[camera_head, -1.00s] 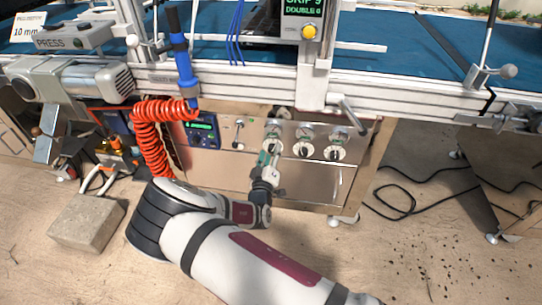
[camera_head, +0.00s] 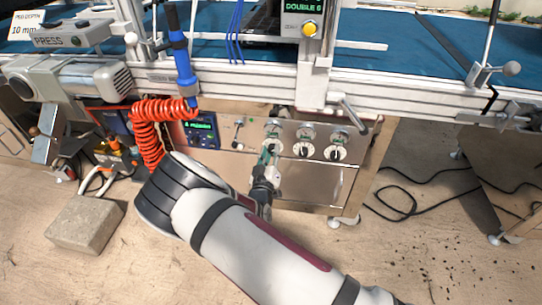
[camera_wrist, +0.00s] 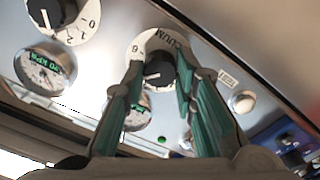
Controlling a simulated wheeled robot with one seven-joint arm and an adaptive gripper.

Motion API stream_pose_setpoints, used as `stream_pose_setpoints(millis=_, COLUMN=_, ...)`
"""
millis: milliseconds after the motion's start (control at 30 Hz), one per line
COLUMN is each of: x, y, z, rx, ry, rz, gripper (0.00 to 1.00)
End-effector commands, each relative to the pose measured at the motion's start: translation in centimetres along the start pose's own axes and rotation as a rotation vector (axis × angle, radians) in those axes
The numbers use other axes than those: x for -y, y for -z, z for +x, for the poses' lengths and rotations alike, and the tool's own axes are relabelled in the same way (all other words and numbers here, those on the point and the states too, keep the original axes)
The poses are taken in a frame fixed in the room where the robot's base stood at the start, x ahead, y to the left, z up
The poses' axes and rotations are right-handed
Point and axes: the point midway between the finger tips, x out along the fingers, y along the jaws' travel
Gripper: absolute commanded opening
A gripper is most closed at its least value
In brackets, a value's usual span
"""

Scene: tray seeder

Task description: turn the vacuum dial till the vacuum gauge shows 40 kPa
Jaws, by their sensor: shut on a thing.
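The vacuum dial (camera_wrist: 158,70) is a black knob on a white scale ring, with part of its vacuum lettering showing in the wrist view. My gripper (camera_wrist: 160,78) has its green-padded fingers on either side of the knob, shut on it. The vacuum gauge (camera_wrist: 138,113) lies beside the dial, partly hidden behind one finger; I cannot read its value. In the head view, my gripper (camera_head: 266,157) reaches the leftmost of three dials, with its gauge (camera_head: 273,127) just above, too small to read.
A neighbouring dial (camera_wrist: 62,14) and its kPa gauge (camera_wrist: 45,68) sit close by on the metal panel. A red coiled hose (camera_head: 150,135) hangs left of the panel. A lever (camera_head: 350,117) sticks out above right. A concrete block (camera_head: 85,223) lies on the floor.

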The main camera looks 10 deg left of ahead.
Motion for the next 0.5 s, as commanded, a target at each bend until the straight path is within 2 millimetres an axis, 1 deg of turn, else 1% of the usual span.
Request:
stream_pose_setpoints(millis=100, x=0.02, y=-0.11, z=-0.01, rx=0.002, ry=0.0, rz=0.045, gripper=0.0)
stream_pose_setpoints(millis=367, x=0.04, y=-0.08, z=-0.03, rx=0.001, ry=0.001, rz=0.047, gripper=0.0)
stream_pose_setpoints(millis=400, x=0.04, y=-0.07, z=-0.03, rx=0.001, ry=0.001, rz=0.046, gripper=0.35)
stream_pose_setpoints(millis=433, x=0.04, y=-0.07, z=-0.03, rx=0.001, ry=0.001, rz=0.046, gripper=0.42)
stream_pose_setpoints(millis=467, x=0.04, y=-0.06, z=-0.03, rx=0.001, ry=0.001, rz=0.046, gripper=0.46)
stream_pose_setpoints(millis=500, x=0.03, y=-0.06, z=-0.03, rx=0.001, ry=0.001, rz=0.046, gripper=0.46)
